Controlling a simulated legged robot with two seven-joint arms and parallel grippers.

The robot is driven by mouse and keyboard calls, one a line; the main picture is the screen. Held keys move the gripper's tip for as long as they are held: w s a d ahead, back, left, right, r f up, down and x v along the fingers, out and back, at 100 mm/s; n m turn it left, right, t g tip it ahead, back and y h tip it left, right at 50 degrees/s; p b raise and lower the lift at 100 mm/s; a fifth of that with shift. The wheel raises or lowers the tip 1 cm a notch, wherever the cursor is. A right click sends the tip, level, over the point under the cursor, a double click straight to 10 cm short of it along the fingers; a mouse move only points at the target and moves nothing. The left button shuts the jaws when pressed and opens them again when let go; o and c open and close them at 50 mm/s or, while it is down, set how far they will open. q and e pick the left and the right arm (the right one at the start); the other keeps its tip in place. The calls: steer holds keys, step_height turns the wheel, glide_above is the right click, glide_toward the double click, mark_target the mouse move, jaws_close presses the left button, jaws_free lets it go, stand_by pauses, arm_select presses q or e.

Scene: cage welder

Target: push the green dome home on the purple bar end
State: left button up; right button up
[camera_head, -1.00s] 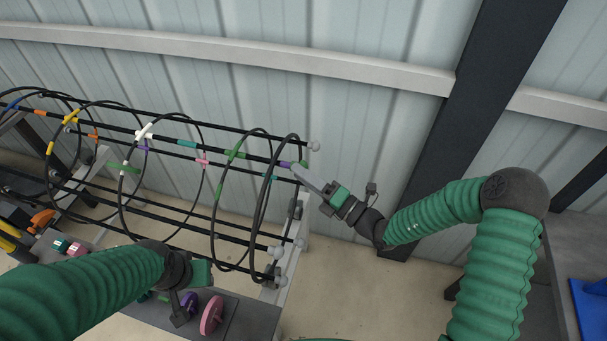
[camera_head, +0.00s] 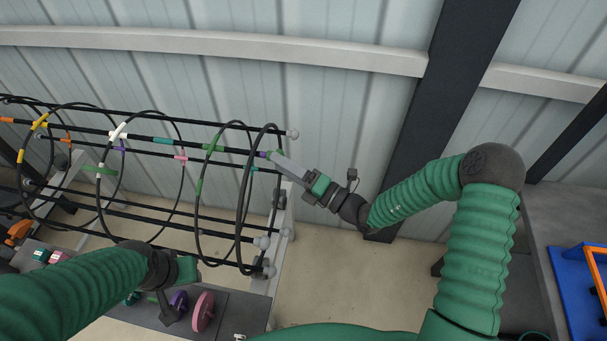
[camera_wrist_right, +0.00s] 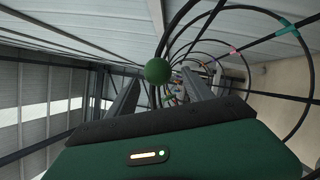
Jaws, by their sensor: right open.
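The green dome (camera_head: 273,155) sits at the end of the bar, beside the purple band (camera_head: 261,154) on the right side of the cage. In the right wrist view the dome (camera_wrist_right: 157,70) shows as a round green ball between and just beyond the fingertips. How far it sits on the bar I cannot tell. My right gripper (camera_head: 279,159) is open at the dome, its fingers pointing up and left along the bar; it also shows in the right wrist view (camera_wrist_right: 160,84). My left gripper (camera_head: 178,296) hangs low in front of the cage, its jaws unclear.
Black hoops (camera_head: 245,200) and long bars with coloured bands form the cage at left. Grey balls cap other bar ends (camera_head: 292,134). A pink disc (camera_head: 203,312) stands on the grey bench below. A dark post (camera_head: 420,130) rises behind my right arm.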

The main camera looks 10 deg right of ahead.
steer(key=v, duration=1.6)
steer(key=s+a+f+n+g+h, duration=0.1)
steer(key=s+a+f+n+g, duration=0.25)
steer(key=s+n+g, duration=0.45)
steer(key=s+a+f+n+g+h, duration=0.1)
steer(key=s+a+f+n+g, duration=0.2)
steer(key=s+a+n+g, duration=0.5)
steer(key=d+f+n+h, duration=0.2)
steer(key=d+n+h, duration=0.75)
steer(key=n, duration=0.65)
steer(key=w+d+r+n+t+h, duration=0.2)
steer(key=w+d+r+n+t, duration=0.1)
steer(key=n, duration=0.6)
steer(key=shift+w+d+r+t+b, duration=0.3)
steer(key=shift+w+r+t, duration=0.15)
steer(key=shift+w+t, duration=0.65)
steer(key=shift+w+d, duration=0.15)
steer(key=shift+w, duration=0.05)
